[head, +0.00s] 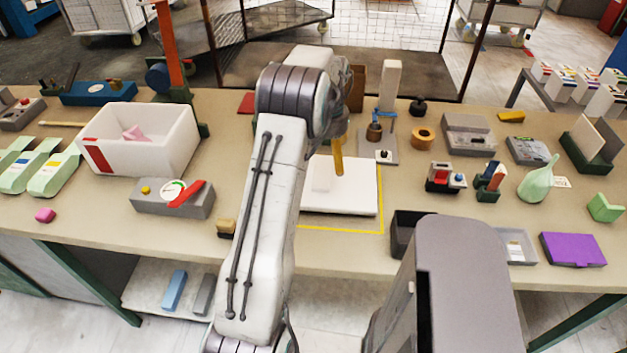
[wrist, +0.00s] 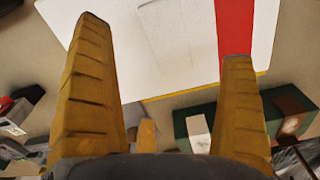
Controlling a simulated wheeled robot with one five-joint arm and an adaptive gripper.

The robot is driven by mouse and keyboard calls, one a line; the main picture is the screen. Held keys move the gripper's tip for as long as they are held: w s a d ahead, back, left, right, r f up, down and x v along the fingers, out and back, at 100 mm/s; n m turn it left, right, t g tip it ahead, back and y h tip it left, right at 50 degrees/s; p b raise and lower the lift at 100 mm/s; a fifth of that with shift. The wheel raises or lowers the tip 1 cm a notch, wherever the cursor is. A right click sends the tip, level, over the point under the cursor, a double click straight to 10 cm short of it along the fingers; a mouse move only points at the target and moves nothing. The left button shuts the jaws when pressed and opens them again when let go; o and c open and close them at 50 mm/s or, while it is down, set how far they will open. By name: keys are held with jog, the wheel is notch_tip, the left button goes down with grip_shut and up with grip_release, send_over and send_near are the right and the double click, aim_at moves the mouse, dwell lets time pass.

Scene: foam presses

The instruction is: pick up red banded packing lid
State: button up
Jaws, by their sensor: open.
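The packing lid (head: 352,201) is a flat white slab lying inside a yellow outline on the bench, partly hidden by my arm in the head view. In the wrist view the white lid (wrist: 125,62) carries a red band (wrist: 234,28) and a faint rectangular shape on its top. My gripper (head: 338,172) is over the lid, pointing down. In the wrist view its yellow fingers (wrist: 163,42) are spread apart with nothing between them. I cannot tell how far the fingertips are above the lid.
A white open box (head: 150,150) with a red band and a pink item inside stands to the left. A grey gauge block (head: 172,198) sits left of my arm. A dark open bin (head: 405,235) is at the front right of the lid. Small tools crowd the right side.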

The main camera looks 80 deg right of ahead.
aim_at(326, 175)
jog(key=shift+a+f, duration=0.1)
jog(key=shift+a, duration=0.15)
jog(key=shift+a+f, duration=0.15)
jog(key=shift+f, duration=0.3)
jog(key=shift+w+f+p, duration=0.1)
jog(key=shift+f+p, duration=0.9)
jog(key=shift+f, duration=2.15)
jog(key=shift+c, duration=0.4)
jog(key=c, duration=1.1)
jog(key=shift+r, duration=0.1)
